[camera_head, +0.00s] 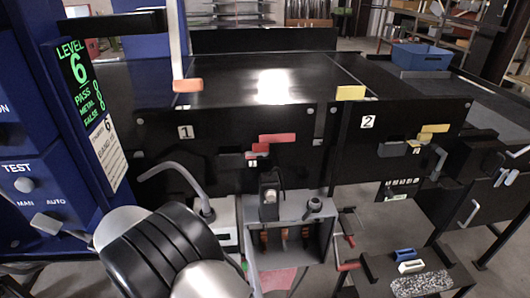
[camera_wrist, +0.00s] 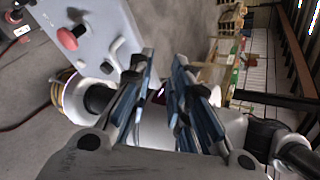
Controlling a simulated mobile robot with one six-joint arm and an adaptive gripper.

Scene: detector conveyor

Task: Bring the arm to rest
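My gripper (camera_wrist: 163,60) shows in the wrist view with its two blue-and-black fingers apart. Nothing is visibly held between them. Pale rounded parts, probably of my own arm or body, show behind and beside the fingers. In the head view, the black ribbed and pale part of my arm fills the lower left, in front of the conveyor (camera_head: 240,75). The fingers cannot be made out in the head view.
A blue detector cabinet (camera_head: 18,120) stands close to my arm at the left. A grey lever box (camera_head: 290,257) is right of it. A blue bin (camera_head: 421,57) sits at the back right. The wrist view shows a grey panel with a red button (camera_wrist: 68,38).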

